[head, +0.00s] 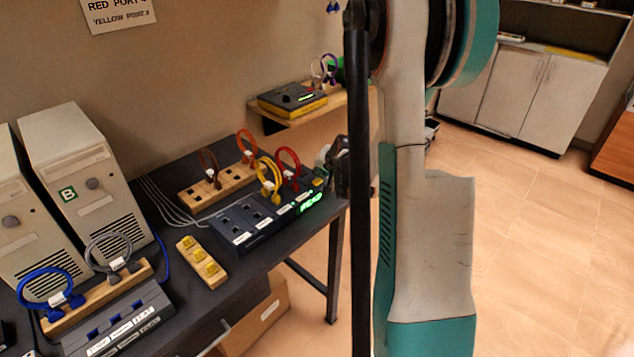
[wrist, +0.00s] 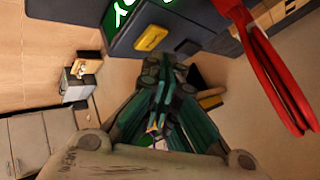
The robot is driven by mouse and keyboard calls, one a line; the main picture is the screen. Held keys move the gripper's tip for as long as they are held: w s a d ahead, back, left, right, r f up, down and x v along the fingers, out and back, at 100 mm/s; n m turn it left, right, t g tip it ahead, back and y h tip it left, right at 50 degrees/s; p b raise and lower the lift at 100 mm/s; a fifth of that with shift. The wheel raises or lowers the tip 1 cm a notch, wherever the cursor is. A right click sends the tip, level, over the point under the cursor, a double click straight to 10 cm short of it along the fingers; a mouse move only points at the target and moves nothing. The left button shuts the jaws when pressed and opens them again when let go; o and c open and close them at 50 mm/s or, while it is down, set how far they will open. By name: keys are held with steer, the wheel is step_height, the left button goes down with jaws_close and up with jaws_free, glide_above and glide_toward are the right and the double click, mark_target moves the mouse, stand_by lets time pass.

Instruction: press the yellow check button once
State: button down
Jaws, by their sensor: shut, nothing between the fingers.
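The yellow button (head: 319,183) sits at the right end of a dark port box (head: 246,238) with a lit green display (head: 311,203). In the wrist view the yellow button (wrist: 151,38) is a raised block on the box's face, with part of the green display (wrist: 120,12) beside it. My gripper (wrist: 166,64) is shut and empty, its fingertips just below the button in that picture; I cannot tell whether they touch the box. In the head view my gripper (head: 340,165) is a dark shape by the box's right end, partly hidden by my arm.
A red cable loop (wrist: 270,75) hangs close at the right of the wrist view. A wooden strip with yellow blocks (head: 201,262) lies on the table in front. A shelf (head: 300,112) holds a yellow-black device. Open floor lies right.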

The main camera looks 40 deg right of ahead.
mark_target(320, 181)
steer(key=shift+f+b, duration=0.3)
steer(key=shift+f, duration=0.05)
steer(key=shift+f+b, duration=0.4)
steer(key=shift+f, duration=0.05)
stand_by(0.6)
steer(key=shift+r, duration=0.1)
steer(key=shift+r+p, duration=0.55)
steer(key=shift+r, duration=0.2)
steer(key=shift+r+p, duration=1.7)
steer(key=shift+r, duration=0.85)
